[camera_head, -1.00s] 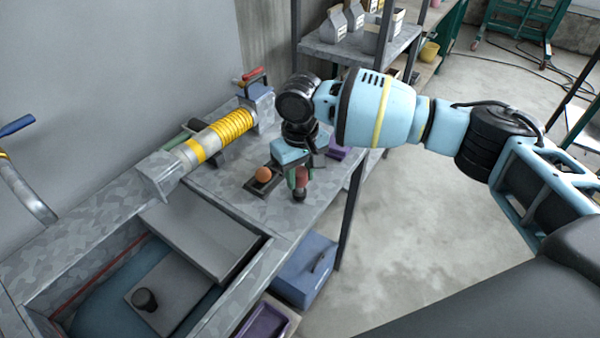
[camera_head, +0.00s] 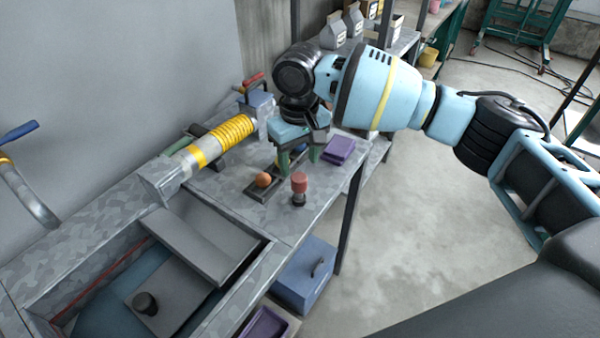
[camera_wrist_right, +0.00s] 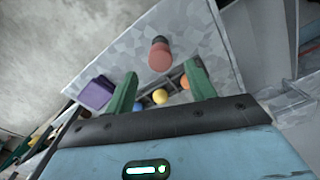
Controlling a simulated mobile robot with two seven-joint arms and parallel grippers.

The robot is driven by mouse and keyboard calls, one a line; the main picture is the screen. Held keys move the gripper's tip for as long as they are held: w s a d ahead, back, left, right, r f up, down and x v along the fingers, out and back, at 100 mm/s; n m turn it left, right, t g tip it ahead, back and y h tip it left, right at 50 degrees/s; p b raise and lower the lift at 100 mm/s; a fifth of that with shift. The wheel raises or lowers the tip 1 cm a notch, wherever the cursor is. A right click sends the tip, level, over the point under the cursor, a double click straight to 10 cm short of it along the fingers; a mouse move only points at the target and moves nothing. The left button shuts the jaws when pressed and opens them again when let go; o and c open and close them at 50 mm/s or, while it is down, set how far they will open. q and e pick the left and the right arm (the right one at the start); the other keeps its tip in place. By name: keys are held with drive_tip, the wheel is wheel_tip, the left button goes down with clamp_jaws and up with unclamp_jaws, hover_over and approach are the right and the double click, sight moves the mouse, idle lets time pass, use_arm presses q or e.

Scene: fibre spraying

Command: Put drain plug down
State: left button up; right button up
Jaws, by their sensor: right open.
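The drain plug, taken to be the red-topped piece with a dark lower end (camera_head: 299,187), stands upright on the grey bench top near its front edge. It also shows in the right wrist view (camera_wrist_right: 160,56), beyond the fingertips and apart from them. My right gripper (camera_head: 298,163) is open and empty, with its green fingers pointing down just behind the plug, over a dark tray (camera_head: 259,194). In the wrist view my right gripper (camera_wrist_right: 160,82) has its fingers spread wide. My left gripper is out of view.
The tray holds an orange ball (camera_head: 263,179), a yellow ball (camera_wrist_right: 160,96) and a blue ball (camera_wrist_right: 136,106). Purple trays (camera_head: 340,150) lie to the right. A yellow-coiled cylinder (camera_head: 215,140) lies at the back. A sink with grey boards (camera_head: 205,238) is at front left.

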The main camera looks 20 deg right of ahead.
drive_tip(key=shift+r, duration=2.8)
